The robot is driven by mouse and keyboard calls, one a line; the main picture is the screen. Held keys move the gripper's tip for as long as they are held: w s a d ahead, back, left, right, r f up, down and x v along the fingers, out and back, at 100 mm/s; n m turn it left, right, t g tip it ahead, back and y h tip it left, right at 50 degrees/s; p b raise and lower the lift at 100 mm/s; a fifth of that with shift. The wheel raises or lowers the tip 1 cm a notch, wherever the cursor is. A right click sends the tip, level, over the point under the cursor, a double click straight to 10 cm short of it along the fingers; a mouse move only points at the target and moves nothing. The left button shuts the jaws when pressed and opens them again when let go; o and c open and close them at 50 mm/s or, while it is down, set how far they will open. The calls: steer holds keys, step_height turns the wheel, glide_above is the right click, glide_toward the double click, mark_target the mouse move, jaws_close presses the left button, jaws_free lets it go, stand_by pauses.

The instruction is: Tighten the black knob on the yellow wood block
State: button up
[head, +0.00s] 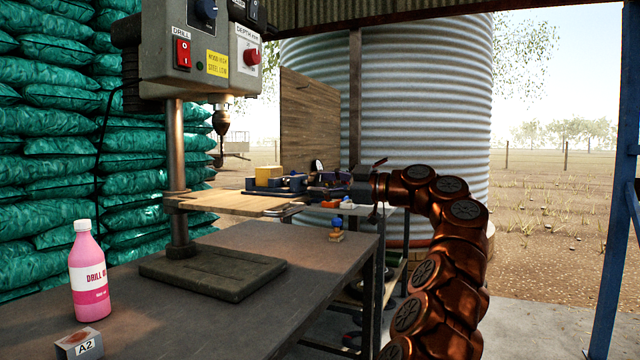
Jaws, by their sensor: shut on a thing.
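I cannot pick out the black knob for certain, nor tell whether my gripper touches the block.
A drill press (178,215) stands on the near grey bench (330,240), its wooden table partly in front of the far bench. A pink bottle (90,275) and an A2 block (78,345) are at front left. A small blue-topped piece (336,230) sits near the bench's right edge.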

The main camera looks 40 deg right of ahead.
steer(key=m, duration=0.1)
steer(key=m+p, duration=0.2)
steer(key=shift+r+m, duration=0.25)
steer(key=shift+m, duration=0.15)
steer(key=m+p, duration=0.3)
steer(key=shift+a+m+p, duration=0.1)
steer(key=shift+m+p, duration=0.2)
steer(key=m+p, duration=0.7)
steer(key=p, duration=0.1)
steer(key=shift+r+p, duration=0.1)
steer(key=shift+p, duration=0.2)
steer(key=o, duration=1.3)
steer(key=shift+f+b, duration=0.3)
steer(key=shift+f, duration=0.05)
steer(key=b+v, duration=0.1)
steer(key=v, duration=0.8)
steer(key=shift+b, duration=0.3)
